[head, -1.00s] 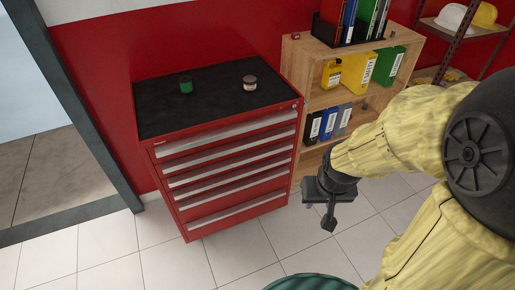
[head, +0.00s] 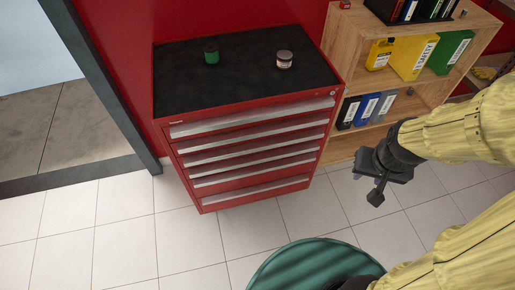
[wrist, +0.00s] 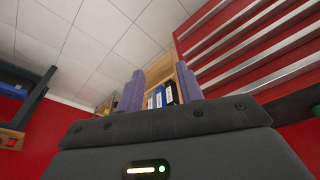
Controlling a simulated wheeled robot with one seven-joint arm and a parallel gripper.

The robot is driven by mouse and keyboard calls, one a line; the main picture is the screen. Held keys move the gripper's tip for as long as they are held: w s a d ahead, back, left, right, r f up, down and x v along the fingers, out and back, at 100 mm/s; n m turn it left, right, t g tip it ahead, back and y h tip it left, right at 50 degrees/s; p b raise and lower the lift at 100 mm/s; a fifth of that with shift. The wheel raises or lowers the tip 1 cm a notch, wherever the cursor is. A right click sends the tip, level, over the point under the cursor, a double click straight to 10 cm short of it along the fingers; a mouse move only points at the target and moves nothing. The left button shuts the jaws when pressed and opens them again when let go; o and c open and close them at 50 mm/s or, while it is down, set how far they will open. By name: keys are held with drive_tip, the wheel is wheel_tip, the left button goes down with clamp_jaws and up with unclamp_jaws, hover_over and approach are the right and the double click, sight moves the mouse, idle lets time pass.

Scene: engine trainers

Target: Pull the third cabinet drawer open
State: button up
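The red cabinet (head: 326,125) stands against the red wall with a black top. Its drawers have long silver handles and all look shut. The third drawer from the top (head: 255,156) is in the middle of the front. The cabinet's drawer fronts (wrist: 250,45) show at the upper right of that view, beyond the right finger.
A green can (head: 211,57) and a small jar (head: 284,60) stand on the cabinet top. A wooden shelf (head: 340,148) with binders is right of the cabinet. A round green object (head: 290,265) is at the bottom. Tiled floor before the cabinet is clear.

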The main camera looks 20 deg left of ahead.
sight(258, 150)
drive_tip(key=w+a+f+g+y+b, duration=0.2)
drive_tip(key=a+f+y, duration=0.15)
drive_tip(key=f, duration=0.35)
drive_tip(key=w+a+f+n+g+y+b, duration=0.1)
drive_tip(key=w+a+f+g+y+b, duration=0.2)
drive_tip(key=f, duration=0.5)
drive_tip(key=w+a+f+g+y+b, duration=0.1)
drive_tip(key=a+f+y+b, duration=0.15)
drive_tip(key=a+f, duration=0.35)
drive_tip(key=w+a+f+m+t+y+b, duration=0.3)
drive_tip(key=w+f+t+y, duration=0.4)
drive_tip(key=w+f, duration=0.4)
drive_tip(key=shift+a+f+m+t+y+b, duration=0.3)
drive_tip(key=shift+a+f+m+t+y, duration=0.1)
drive_tip(key=shift+a+f+y, duration=0.3)
drive_tip(key=p+x, duration=0.1)
drive_tip(key=x, duration=1.6)
drive_tip(key=shift+a+r, duration=0.1)
drive_tip(key=shift+a, duration=0.05)
drive_tip(key=shift+c, duration=0.4)
